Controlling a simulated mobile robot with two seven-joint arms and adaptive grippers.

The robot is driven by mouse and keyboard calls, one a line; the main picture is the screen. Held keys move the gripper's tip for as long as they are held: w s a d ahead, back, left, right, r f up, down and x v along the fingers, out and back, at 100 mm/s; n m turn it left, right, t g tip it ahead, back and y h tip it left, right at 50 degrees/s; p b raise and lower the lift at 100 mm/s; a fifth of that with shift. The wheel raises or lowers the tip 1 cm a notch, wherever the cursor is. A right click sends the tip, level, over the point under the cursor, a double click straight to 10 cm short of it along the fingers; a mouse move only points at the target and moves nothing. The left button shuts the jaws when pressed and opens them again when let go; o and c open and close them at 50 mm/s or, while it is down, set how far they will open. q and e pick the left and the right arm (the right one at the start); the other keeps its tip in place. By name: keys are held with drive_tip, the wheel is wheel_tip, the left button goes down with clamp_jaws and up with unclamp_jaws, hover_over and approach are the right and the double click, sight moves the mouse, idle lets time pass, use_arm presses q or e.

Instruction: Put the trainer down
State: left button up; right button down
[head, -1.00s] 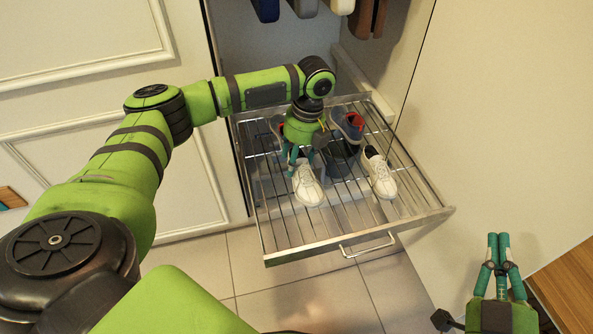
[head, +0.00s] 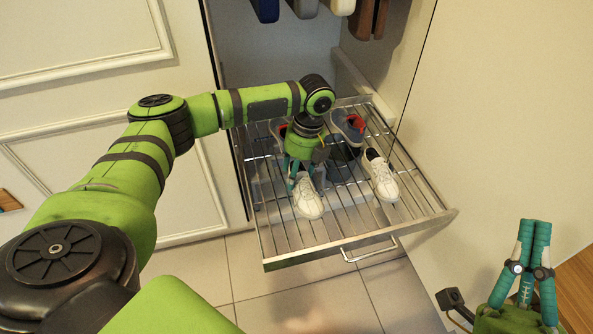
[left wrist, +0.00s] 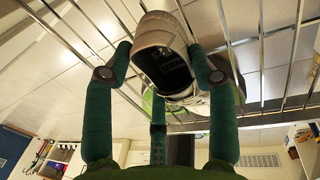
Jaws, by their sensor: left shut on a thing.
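A white trainer (head: 308,200) is at the left-middle of the pulled-out wire rack (head: 345,245), toe toward the front. My left gripper (head: 299,181) is shut on its heel end from above. In the left wrist view, the fingers (left wrist: 163,52) press on both sides of the trainer's heel (left wrist: 158,33), with its dark opening facing the camera. I cannot tell whether the sole touches the wires. The matching white trainer (head: 381,177) stands on the rack to the right. My right gripper (head: 535,226) is empty, its fingertips together, at the lower right.
A dark shoe with red lining (head: 348,127) stands at the rack's back; another (head: 279,130) is partly hidden behind my left arm. More shoes (head: 305,7) hang above in the cubby. The rack has bare wires between the white trainers and along the right.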

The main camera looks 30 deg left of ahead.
use_arm(q)
drive_tip(key=o, duration=1.2)
drive_tip(key=shift+o, duration=0.2)
